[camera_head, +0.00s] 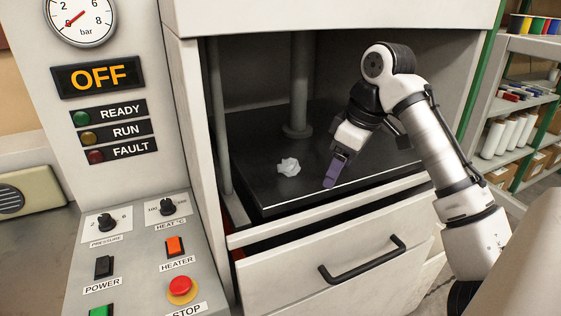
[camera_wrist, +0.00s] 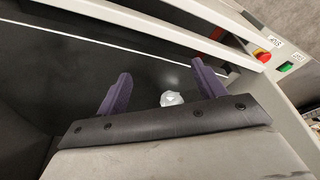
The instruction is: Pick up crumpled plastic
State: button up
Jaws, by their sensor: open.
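The crumpled plastic (camera_head: 288,167) is a small whitish wad on the black platform (camera_head: 262,190) inside the machine, left of the middle. My gripper (camera_head: 334,172) is above the platform to the right of the plastic and apart from it, with its purple fingers pointing down. In the wrist view the plastic (camera_wrist: 171,98) shows beyond the edge of the gripper body, between the two spread purple fingers (camera_wrist: 160,88) and nearer the right one. The fingers are open and hold nothing. The plastic's lower edge is partly hidden by the gripper body in the wrist view.
A grey vertical post (camera_head: 300,90) stands on the platform behind the plastic, and a thinner rod (camera_head: 219,120) stands at the left. A drawer with a black handle (camera_head: 362,262) juts out below the platform. A control panel (camera_head: 135,250) is at the left. The platform around the plastic is clear.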

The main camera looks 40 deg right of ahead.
aim_at(289, 159)
jog(key=w, duration=0.2)
jog(key=w+a, duration=0.1)
jog(key=w, duration=0.1)
jog(key=w+a, duration=0.1)
jog(key=w, duration=0.1)
jog(key=shift+w+a+p, duration=0.15)
jog(key=shift+a+p, duration=0.05)
jog(key=shift+p, duration=0.15)
jog(key=w, duration=0.1)
jog(key=w+a, duration=0.1)
jog(key=w+p, duration=0.1)
jog(key=w, duration=0.1)
jog(key=shift+a+r, duration=0.1)
jog(key=shift+a, duration=0.15)
jog(key=shift+x, duration=1.6)
jog(key=shift+s, duration=0.1)
jog(key=shift+c, duration=0.3)
jog(key=c, duration=1)
